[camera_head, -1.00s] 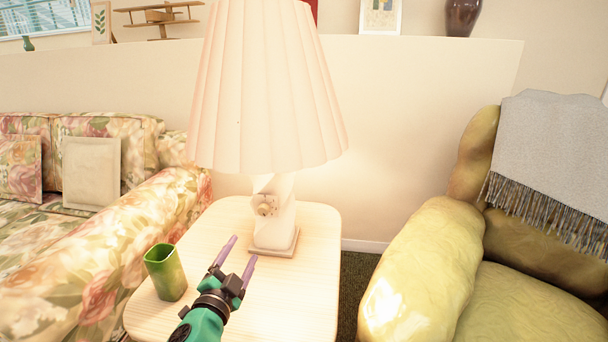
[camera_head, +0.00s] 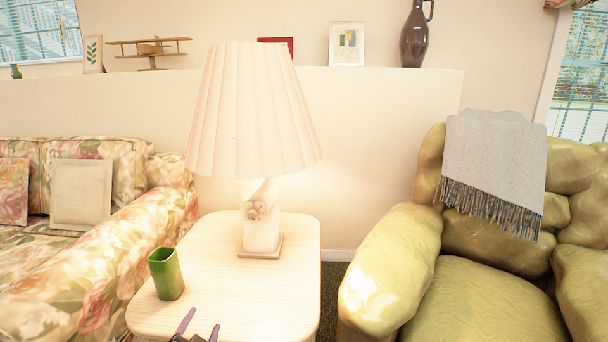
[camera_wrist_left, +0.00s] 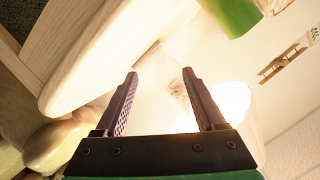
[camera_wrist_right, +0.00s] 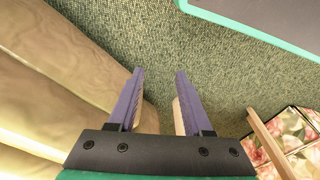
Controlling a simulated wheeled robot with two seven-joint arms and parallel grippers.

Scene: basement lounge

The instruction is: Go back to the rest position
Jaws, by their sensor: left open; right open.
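My left gripper (camera_head: 200,326) shows at the bottom edge of the head view, over the near edge of the side table (camera_head: 222,306). Its two purple fingers are apart with nothing between them; the left wrist view also shows this gripper (camera_wrist_left: 160,75) open and empty. My right gripper (camera_wrist_right: 159,72) shows only in the right wrist view. It is open and empty above the green-grey carpet (camera_wrist_right: 130,35). The lit lamp (camera_head: 255,115) stands upright on the table. A green cup (camera_head: 165,274) stands upright at the table's left side, apart from the left gripper.
A floral sofa (camera_head: 110,255) stands left of the table and a yellow-green armchair (camera_head: 395,260) to the right, with a grey throw (camera_head: 490,160) over it. A low wall (camera_head: 370,120) behind carries a brown jug (camera_head: 415,35), frames and a model plane (camera_head: 150,47).

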